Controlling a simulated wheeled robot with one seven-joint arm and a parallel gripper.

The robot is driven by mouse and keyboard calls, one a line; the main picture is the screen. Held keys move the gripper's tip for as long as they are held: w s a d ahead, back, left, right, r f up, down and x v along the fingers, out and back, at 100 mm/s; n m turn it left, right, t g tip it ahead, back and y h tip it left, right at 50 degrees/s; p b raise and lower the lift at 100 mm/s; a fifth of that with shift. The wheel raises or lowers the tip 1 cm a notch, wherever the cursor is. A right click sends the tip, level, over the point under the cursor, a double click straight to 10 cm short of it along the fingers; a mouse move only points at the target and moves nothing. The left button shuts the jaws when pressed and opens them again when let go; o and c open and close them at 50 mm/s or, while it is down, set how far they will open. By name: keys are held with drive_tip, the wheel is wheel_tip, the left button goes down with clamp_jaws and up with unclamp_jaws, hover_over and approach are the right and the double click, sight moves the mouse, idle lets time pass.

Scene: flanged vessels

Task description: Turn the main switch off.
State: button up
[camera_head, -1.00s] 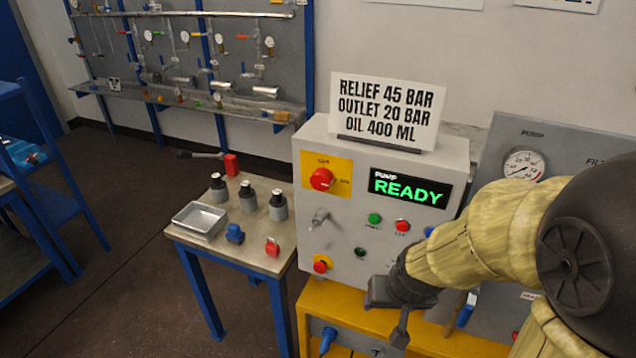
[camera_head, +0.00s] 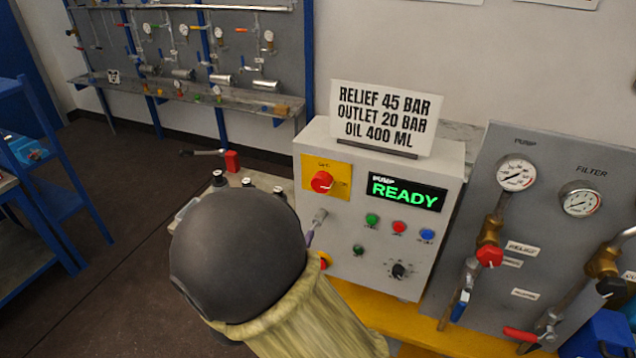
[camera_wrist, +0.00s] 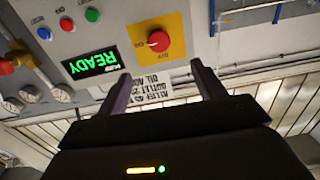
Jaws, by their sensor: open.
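The main switch (camera_head: 321,182) is a red rotary knob on a yellow plate, on the upper left of the grey pump control box (camera_head: 385,265). In the wrist view the red main switch (camera_wrist: 158,41) and its yellow plate appear upside down, beyond and between my fingers. My gripper (camera_wrist: 160,85) is open and empty, and its two dark fingers point toward the box face. They look apart from the knob. In the head view my arm covers most of the gripper; only a finger shows near the box's left side, below the switch.
The green READY display (camera_head: 407,191) is right of the switch, with several buttons and a black knob (camera_head: 399,270) below. A sign (camera_head: 385,118) stands on the box. A gauge panel (camera_head: 550,160) is at the right. My arm hides much of the small side table.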

sight(319, 185)
drive_tip(key=shift+s+r, duration=0.2)
drive_tip(key=shift+s, duration=0.05)
drive_tip(key=p+x, duration=0.1)
drive_tip(key=x, duration=0.4)
drive_tip(key=p+x, duration=0.2)
drive_tip(key=x, duration=0.4)
drive_tip(key=p+x, duration=0.2)
drive_tip(key=x, duration=0.3)
drive_tip(key=shift+w+d+r, duration=0.15)
drive_tip(key=shift+r, duration=0.25)
drive_tip(key=shift+w+d+f+p, duration=0.1)
drive_tip(key=shift+w+p, duration=0.25)
drive_tip(key=shift+w, duration=0.15)
drive_tip(key=c, duration=1)
